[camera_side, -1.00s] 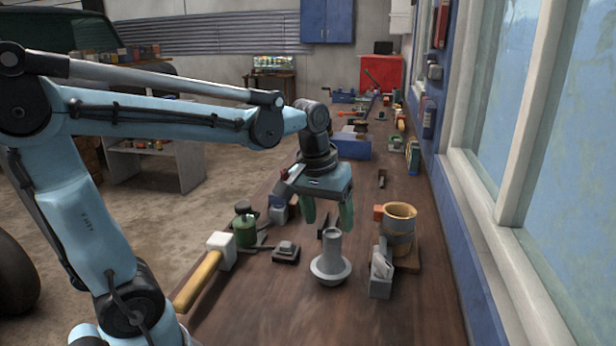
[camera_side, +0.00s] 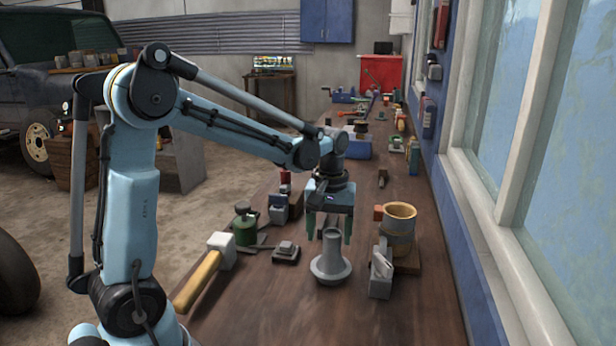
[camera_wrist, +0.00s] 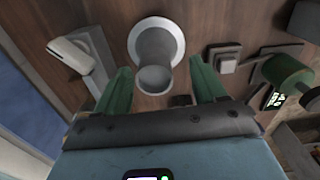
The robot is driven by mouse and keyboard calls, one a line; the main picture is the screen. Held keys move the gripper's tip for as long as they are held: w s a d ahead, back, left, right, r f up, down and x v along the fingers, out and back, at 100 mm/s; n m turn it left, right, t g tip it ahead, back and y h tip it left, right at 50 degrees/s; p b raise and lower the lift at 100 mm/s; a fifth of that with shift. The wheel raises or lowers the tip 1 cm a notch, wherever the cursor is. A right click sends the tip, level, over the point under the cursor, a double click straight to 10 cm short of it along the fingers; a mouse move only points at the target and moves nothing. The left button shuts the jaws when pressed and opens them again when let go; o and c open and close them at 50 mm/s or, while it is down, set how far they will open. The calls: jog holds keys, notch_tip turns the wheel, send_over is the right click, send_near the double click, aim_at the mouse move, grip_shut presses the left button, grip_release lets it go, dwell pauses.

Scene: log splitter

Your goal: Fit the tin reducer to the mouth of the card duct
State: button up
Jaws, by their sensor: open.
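The tin reducer (camera_side: 330,266) is a grey, funnel-like piece. It stands upright on the bench, wide flange down and narrow neck up. In the wrist view the reducer (camera_wrist: 157,44) shows from above, its neck end between the green fingers. My gripper (camera_side: 329,238) is open and points down over the reducer. The fingers lie on either side of the neck top, with gaps showing in the wrist view (camera_wrist: 160,72). The card duct (camera_side: 398,229) is a tan upright cylinder with an open, yellowish mouth, right of the reducer. The duct is not clearly seen in the wrist view.
A mallet (camera_side: 207,270), a green can (camera_side: 245,229) and a small dark block (camera_side: 286,253) lie to the left. Windows line the right side. The front bench is clear.

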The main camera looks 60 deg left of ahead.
aim_at(331, 252)
jog(key=shift+w+d+f, duration=0.1)
jog(key=shift+d+f, duration=0.05)
jog(key=shift+f, duration=1.3)
jog(key=shift+w+d+f, duration=0.1)
jog(key=shift+f, duration=1.3)
jog(key=shift+c, duration=0.4)
jog(key=c, duration=1.2)
jog(key=shift+r, duration=0.1)
